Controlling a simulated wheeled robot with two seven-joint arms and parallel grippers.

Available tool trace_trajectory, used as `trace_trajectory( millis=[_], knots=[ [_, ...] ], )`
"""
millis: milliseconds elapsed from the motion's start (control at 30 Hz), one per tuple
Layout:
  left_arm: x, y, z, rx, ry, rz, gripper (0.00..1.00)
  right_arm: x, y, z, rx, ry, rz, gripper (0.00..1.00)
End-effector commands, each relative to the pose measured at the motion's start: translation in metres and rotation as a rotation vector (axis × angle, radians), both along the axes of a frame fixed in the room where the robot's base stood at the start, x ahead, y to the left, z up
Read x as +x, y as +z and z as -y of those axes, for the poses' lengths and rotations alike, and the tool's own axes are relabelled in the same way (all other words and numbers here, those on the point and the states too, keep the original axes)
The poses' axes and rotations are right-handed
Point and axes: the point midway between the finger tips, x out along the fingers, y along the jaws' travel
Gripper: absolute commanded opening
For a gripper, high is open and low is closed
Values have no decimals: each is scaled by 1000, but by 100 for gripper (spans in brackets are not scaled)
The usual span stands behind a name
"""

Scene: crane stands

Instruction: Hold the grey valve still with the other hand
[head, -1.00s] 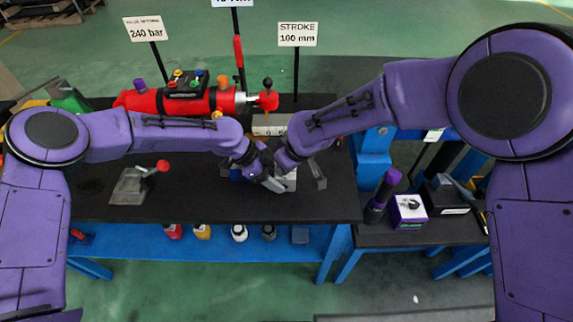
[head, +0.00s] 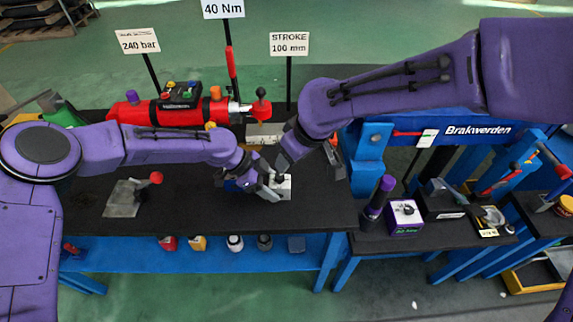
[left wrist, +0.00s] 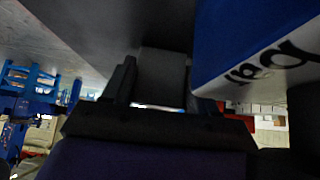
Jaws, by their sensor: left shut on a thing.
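My left gripper (head: 264,187) is low over the black bench, at a small block with a white face (head: 284,188). In the left wrist view its two dark fingers (left wrist: 160,92) are shut on a grey part, which I take to be the grey valve (left wrist: 163,70). A blue body (left wrist: 255,40) with a white strip lettered "bar" is close beside it. In the head view the valve is mostly hidden by the grippers. My right gripper (head: 314,164) is just right of and behind the left one, its dark fingers apart, with nothing seen between them.
A red cylinder (head: 182,112) with coloured knobs lies along the bench's back, with sign posts behind. A grey plate with a red-knobbed lever (head: 124,197) is at left. A purple-capped tube (head: 378,198) and a boxed item (head: 404,217) stand on the right table. The front of the bench (head: 190,215) is clear.

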Motion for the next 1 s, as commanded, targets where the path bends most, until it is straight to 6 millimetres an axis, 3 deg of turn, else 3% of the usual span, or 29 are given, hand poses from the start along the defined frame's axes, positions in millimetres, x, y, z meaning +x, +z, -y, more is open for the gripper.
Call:
trace_trajectory(
  millis=[300,333,400,433,767,1000],
  knots=[
    [0,1,0,-1,-1,1,16,-3,7,2,0,0,-1,54],
    [0,1,0,-1,-1,1,61,-3,7,2,0,0,-1,54],
    [0,1,0,-1,-1,1,84,-3,7,2,0,0,-1,54],
    [0,1,0,-1,-1,1,87,-3,7,2,0,0,-1,54],
    [1,5,-3,-1,0,2,87,-3,7,2,-1,0,-1,54],
    [4,47,-37,-2,2,4,87,-3,7,2,-1,0,-1,54]
  ],
)
